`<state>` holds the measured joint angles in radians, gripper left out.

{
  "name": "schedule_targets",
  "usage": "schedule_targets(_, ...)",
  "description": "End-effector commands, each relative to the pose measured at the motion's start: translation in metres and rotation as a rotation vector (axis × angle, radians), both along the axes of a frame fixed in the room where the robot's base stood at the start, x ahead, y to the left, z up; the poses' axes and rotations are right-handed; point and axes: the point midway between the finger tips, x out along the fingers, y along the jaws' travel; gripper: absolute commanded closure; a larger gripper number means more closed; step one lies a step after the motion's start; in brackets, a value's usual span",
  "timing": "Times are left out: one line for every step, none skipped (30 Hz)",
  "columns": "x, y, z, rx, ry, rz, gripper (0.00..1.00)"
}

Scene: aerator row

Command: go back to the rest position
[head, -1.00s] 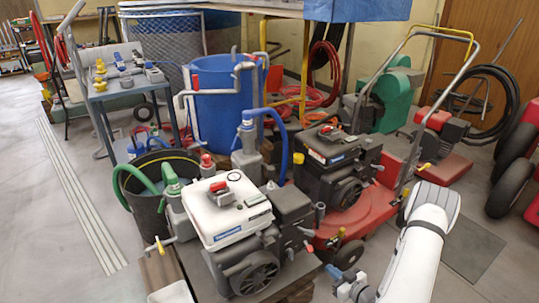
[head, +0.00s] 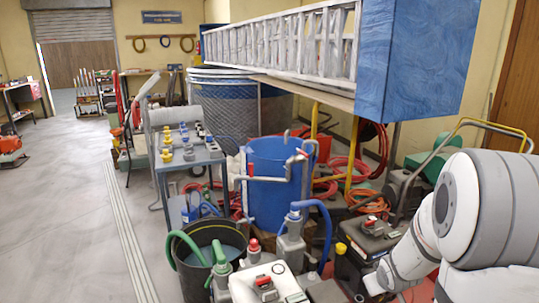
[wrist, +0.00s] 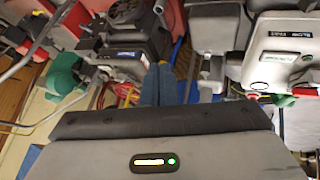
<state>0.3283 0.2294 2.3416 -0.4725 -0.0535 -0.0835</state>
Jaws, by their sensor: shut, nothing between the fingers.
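In the wrist view, my gripper (wrist: 160,74) shows as two blue-grey fingers close together beyond the dark edge of the wrist housing. It is shut, and I see nothing held between the fingers. A black engine (wrist: 125,30) and a white machine (wrist: 285,45) lie beyond the fingers, apart from them as far as I can tell. In the head view, my white arm is bent at the lower right, close to the camera. My gripper does not show clearly there.
The white pump engine (head: 265,285) and a black engine (head: 370,245) stand low in front, near my arm. A blue barrel (head: 275,190), black bucket (head: 190,262) and small table (head: 175,160) stand behind. A blue block (head: 415,60) overhangs at upper right. The left floor (head: 50,220) is clear.

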Motion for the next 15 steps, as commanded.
schedule_targets(-0.010, 0.011, 0.040, 0.001, 0.013, -0.021, 1.00)
schedule_targets(-0.017, 0.017, 0.054, 0.005, 0.026, -0.037, 1.00)
schedule_targets(-0.027, 0.026, 0.073, 0.013, 0.046, -0.059, 1.00)
schedule_targets(-0.036, 0.032, 0.086, 0.021, 0.061, -0.074, 1.00)
schedule_targets(-0.044, 0.039, 0.100, 0.030, 0.075, -0.089, 1.00)
schedule_targets(-0.056, 0.048, 0.117, 0.044, 0.095, -0.108, 1.00)
schedule_targets(-0.066, 0.055, 0.130, 0.055, 0.111, -0.121, 1.00)
schedule_targets(-0.076, 0.062, 0.142, 0.067, 0.126, -0.133, 1.00)
schedule_targets(-0.089, 0.072, 0.158, 0.085, 0.147, -0.146, 1.00)
schedule_targets(-0.100, 0.080, 0.170, 0.099, 0.163, -0.156, 1.00)
schedule_targets(-0.110, 0.087, 0.181, 0.115, 0.179, -0.165, 1.00)
schedule_targets(-0.125, 0.097, 0.194, 0.136, 0.203, -0.174, 1.00)
schedule_targets(-0.135, 0.104, 0.203, 0.151, 0.219, -0.179, 1.00)
schedule_targets(-0.145, 0.111, 0.211, 0.166, 0.235, -0.185, 1.00)
schedule_targets(-0.158, 0.119, 0.221, 0.185, 0.256, -0.189, 1.00)
